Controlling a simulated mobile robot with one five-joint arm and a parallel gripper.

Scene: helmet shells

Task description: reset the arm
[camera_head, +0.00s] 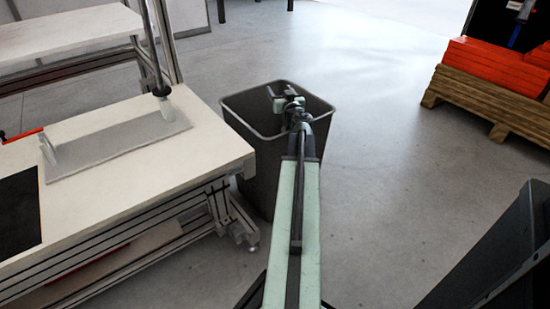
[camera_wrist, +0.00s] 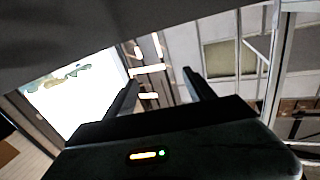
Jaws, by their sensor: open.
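My arm stretches forward from the bottom of the head view, pale green with a dark rail. My gripper (camera_head: 284,96) is at its far end, over the mouth of a dark grey bin (camera_head: 262,165). In the wrist view my gripper (camera_wrist: 160,85) shows two dark fingers standing apart, with nothing between them. Behind the fingers I see only distant parts of the hall. The inside of the bin is mostly hidden by my arm.
A white workbench (camera_head: 130,170) with a grey plate (camera_head: 115,140) stands to the left, close to the bin. Orange boxes (camera_head: 490,65) lie on a wooden pallet (camera_head: 480,100) at upper right. The floor (camera_head: 385,150) right of the bin is clear.

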